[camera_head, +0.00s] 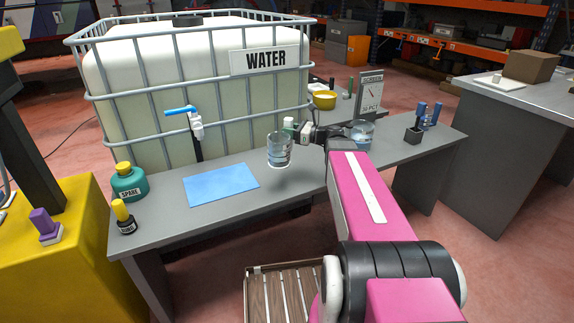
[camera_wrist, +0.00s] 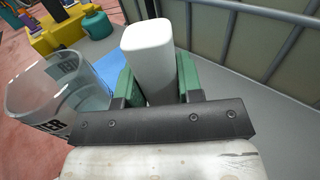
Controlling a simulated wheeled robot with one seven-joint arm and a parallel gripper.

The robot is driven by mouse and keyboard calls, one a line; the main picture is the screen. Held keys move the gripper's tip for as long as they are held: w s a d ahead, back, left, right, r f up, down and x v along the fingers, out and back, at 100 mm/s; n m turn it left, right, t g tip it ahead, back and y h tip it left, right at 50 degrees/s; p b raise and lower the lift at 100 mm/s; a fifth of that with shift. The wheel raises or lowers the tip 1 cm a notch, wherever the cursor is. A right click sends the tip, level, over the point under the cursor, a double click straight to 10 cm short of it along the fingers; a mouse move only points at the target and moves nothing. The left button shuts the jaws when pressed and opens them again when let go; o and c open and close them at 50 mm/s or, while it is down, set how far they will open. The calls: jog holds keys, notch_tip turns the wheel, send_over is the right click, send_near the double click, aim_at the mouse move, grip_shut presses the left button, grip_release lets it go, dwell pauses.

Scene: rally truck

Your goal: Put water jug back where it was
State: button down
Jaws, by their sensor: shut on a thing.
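The water jug (camera_head: 279,152) is a clear vessel with dark markings and a white handle. My gripper (camera_head: 296,130) is shut on the handle from the right and holds the jug upright over the middle of the grey table (camera_head: 315,177). A shadow lies beneath it; the jug seems slightly above the surface. In the wrist view the white handle (camera_wrist: 148,45) stands between the green finger pads of my gripper (camera_wrist: 157,78), and the clear jug body (camera_wrist: 62,92) is at the left, with part of its lettering showing.
A blue mat (camera_head: 222,184) lies left of the jug, below the water tank (camera_head: 200,95) and its blue-handled tap (camera_head: 190,117). A teal SPARE bottle (camera_head: 127,184) stands at the left end.

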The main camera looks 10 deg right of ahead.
jog(key=shift+w+a+r, duration=0.1)
jog(key=shift+w+a, duration=0.1)
jog(key=shift+w, duration=0.2)
jog(key=shift+w+d+f, duration=0.15)
jog(key=shift+w+f, duration=0.05)
jog(key=shift+w, duration=0.1)
jog(key=shift+w+d+f, duration=0.8)
jog(key=shift+w+f, duration=0.75)
jog(key=shift+f, duration=0.2)
jog(key=shift+w+d+f, duration=0.8)
jog(key=shift+w+f, duration=0.8)
jog(key=shift+f, duration=0.15)
jog(key=shift+w+d+f, duration=0.8)
jog(key=shift+w+f, duration=0.75)
jog(key=shift+f, duration=0.2)
jog(key=c, duration=0.8)
grip_release()
jog(key=shift+f, duration=0.15)
jog(key=shift+r, duration=0.2)
jog(key=v, duration=1.2)
jog(key=shift+f, duration=0.1)
